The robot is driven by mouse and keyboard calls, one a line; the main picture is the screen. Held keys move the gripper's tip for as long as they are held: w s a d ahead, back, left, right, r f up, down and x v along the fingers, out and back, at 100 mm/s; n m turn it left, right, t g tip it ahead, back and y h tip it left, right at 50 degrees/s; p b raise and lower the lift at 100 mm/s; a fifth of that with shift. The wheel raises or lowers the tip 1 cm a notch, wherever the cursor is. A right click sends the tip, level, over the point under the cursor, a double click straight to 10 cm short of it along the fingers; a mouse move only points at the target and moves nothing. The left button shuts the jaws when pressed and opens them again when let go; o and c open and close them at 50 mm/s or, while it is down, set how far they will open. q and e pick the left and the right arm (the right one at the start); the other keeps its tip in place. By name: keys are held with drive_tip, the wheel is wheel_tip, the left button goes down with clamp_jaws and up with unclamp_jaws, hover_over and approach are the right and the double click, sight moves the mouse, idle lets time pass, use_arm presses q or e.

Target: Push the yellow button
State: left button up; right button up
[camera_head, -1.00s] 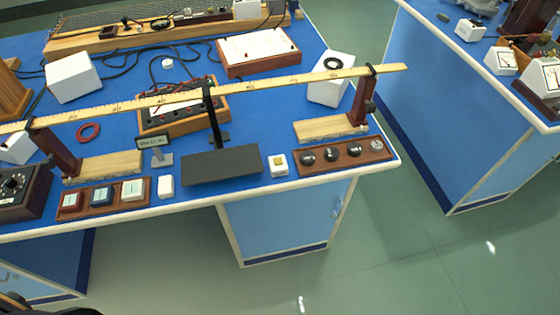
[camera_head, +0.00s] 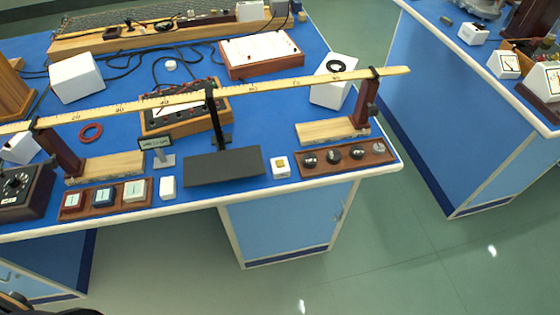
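The yellow button (camera_head: 280,163) is a small square yellowish top on a white block (camera_head: 281,171) at the front edge of the blue bench. It sits between a dark grey flat plate (camera_head: 224,168) and a brown wooden strip with several round black knobs (camera_head: 346,157). Nothing covers the button. Neither of my grippers can be made out. A dark part at the bottom left corner may be part of me.
A wooden ruler (camera_head: 270,88) on two stands spans above the bench (camera_head: 250,135). The floor in front is clear; another bench (camera_head: 460,130) stands right.

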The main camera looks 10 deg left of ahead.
use_arm(q)
clamp_jaws()
idle(1.1)
